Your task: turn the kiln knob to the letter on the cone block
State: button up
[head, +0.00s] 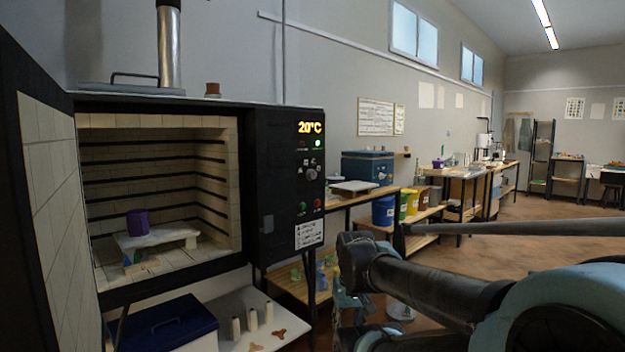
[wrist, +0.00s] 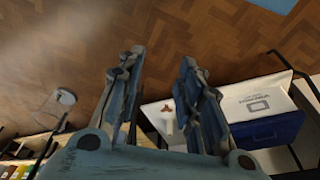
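The kiln (head: 250,200) stands at the left with its door open. Its knob (head: 311,173) is a small round dial on the dark front panel, right of the chamber, with tiny letters around it. A letter above it looks like C; where the pointer stands is too small to tell. Inside, small blue-green pieces and a pale block (head: 144,266), possibly the cone block, sit on the chamber floor under a white shelf (head: 150,239); no letter is readable. My gripper (wrist: 160,62) is open and empty, over the floor, low and right of the kiln, away from the knob.
A purple cup (head: 138,222) stands on the kiln shelf. The panel display (head: 310,128) reads 20°C. Benches with colored buckets (head: 383,211) line the wall; floor at right is open.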

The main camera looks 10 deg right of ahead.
aim_at(314, 175)
jog(key=shift+a, duration=0.1)
jog(key=o, duration=0.5)
jog(key=shift+s+r, duration=0.15)
jog(key=shift+o, duration=0.2)
jog(key=shift+a+r, duration=0.25)
jog(key=shift+r, duration=0.1)
jog(key=w+a+r+t+y, duration=0.2)
jog(key=w+a+r+y, duration=0.15)
jog(key=w+r, duration=0.65)
jog(key=w+a+r+t+y, duration=0.2)
jog(key=w+r+y, duration=0.35)
jog(key=w, duration=0.75)
jog(key=w+d+r+m+t+y, duration=0.1)
jog(key=w+d+r+t, duration=0.3)
jog(key=w+d+r, duration=0.5)
jog(key=w+d+r+m+t+y, duration=0.1)
jog(key=w+d+r+t, duration=0.45)
jog(key=w, duration=0.55)
jog(key=shift+g, duration=0.55)
jog(key=x, duration=1.6)
jog(key=shift+w+d, duration=0.2)
jog(key=shift+w, duration=0.25)
